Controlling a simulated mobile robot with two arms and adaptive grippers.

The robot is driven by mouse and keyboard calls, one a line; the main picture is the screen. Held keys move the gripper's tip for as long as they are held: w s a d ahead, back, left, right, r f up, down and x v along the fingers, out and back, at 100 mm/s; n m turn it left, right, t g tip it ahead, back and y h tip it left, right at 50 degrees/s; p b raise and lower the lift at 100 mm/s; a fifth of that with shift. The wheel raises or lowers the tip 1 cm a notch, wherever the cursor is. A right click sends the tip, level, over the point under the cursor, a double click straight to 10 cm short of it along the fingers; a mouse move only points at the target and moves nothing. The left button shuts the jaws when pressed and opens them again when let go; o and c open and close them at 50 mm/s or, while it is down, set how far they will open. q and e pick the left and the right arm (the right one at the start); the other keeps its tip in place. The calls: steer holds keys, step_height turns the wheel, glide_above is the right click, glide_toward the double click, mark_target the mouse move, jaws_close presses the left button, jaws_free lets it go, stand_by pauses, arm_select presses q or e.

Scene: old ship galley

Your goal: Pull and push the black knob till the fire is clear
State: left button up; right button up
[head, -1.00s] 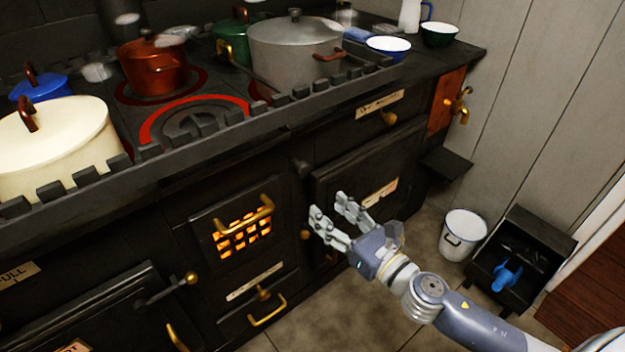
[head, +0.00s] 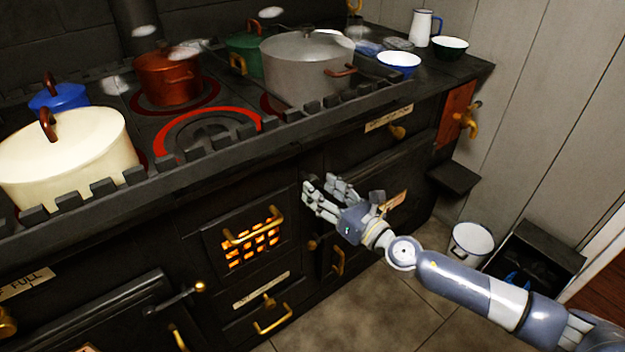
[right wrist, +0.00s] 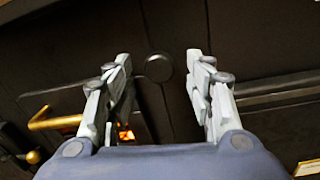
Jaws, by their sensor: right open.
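The black knob (right wrist: 159,67) is a dark round disc on the stove front in the right wrist view. It shows between the two fingers of my right gripper (right wrist: 158,82), which is open and apart from it in the picture. In the head view my right gripper (head: 318,186) is at the stove front, right of the fire door, and its fingers hide the knob. The fire glows orange behind the barred fire door (head: 250,241) with a brass handle. A small orange glow also shows low in the right wrist view. My left gripper is not in view.
Pots, including a cream pot (head: 70,150) and a grey pot (head: 310,75), stand on the stove top behind a notched rail (head: 200,155). Brass handles stick out from the front. A white bucket (head: 471,242) stands on the floor at right. Floor before the stove is clear.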

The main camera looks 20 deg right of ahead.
mark_target(315, 185)
steer(key=shift+x, duration=1.95)
steer(key=shift+c, duration=0.5)
